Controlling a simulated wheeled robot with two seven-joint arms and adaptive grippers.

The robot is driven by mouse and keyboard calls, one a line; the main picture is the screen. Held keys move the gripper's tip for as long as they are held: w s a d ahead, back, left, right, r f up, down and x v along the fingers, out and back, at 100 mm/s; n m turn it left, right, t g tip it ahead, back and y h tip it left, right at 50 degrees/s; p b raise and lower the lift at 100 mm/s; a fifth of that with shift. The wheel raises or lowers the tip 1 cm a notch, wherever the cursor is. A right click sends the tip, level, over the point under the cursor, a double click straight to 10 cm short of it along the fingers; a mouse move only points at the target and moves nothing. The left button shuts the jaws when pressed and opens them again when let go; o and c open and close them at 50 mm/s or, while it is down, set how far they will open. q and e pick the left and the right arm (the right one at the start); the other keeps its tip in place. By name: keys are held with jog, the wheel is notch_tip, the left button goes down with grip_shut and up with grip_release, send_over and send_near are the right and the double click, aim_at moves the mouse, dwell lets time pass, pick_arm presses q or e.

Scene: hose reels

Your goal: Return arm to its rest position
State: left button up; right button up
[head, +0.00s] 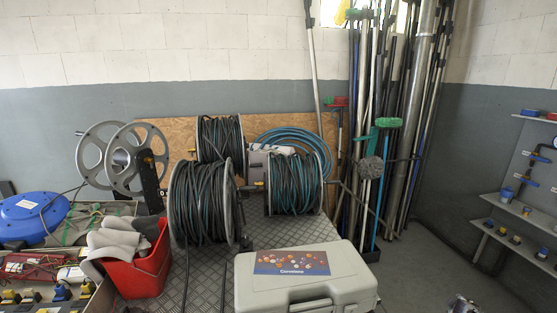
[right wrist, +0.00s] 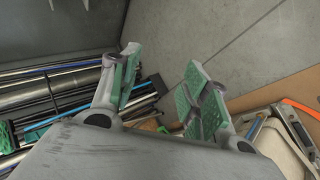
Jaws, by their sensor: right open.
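My right gripper (right wrist: 163,70) shows in the right wrist view with its two green-padded fingers spread apart. Nothing is between them. In the head view only a small grey piece (head: 463,303) at the bottom edge, right of the middle, shows, and it looks like the tip of my right gripper. It is over the floor to the right of the grey case. My left gripper is not in view.
Hose reels (head: 203,200) stand on a metal-plate table behind a closed grey case (head: 305,282). A red bin (head: 140,268) with grey cloths stands left. Poles and brooms (head: 375,130) lean in the corner. Shelves (head: 520,210) line the right wall. Floor between is clear.

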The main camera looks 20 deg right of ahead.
jog(key=s+f+n+g, duration=0.1)
jog(key=s+f+n, duration=0.35)
jog(key=s, duration=0.85)
jog(key=s+a+f+m+g+y, duration=0.1)
jog(key=s+a+f+m+y, duration=0.3)
jog(key=a+f, duration=1.2)
jog(key=s+a+f+y, duration=0.1)
jog(key=a+f, duration=0.3)
jog(key=a, duration=0.4)
jog(key=s+a+f+n, duration=0.1)
jog(key=s+a+f, duration=0.15)
jog(key=a, duration=0.65)
jog(key=s+a+f+y, duration=0.1)
jog(key=a+f, duration=0.3)
jog(key=a, duration=0.4)
jog(key=a+f+y, duration=0.1)
jog(key=a+f, duration=0.1)
jog(key=a, duration=1.1)
jog(key=s+a+f+y, duration=0.1)
jog(key=a+f+y, duration=0.1)
jog(key=a, duration=1.1)
jog(key=shift+a+f+m+g, duration=0.15)
jog(key=shift+a+m+g, duration=0.15)
jog(key=shift+m+g, duration=0.15)
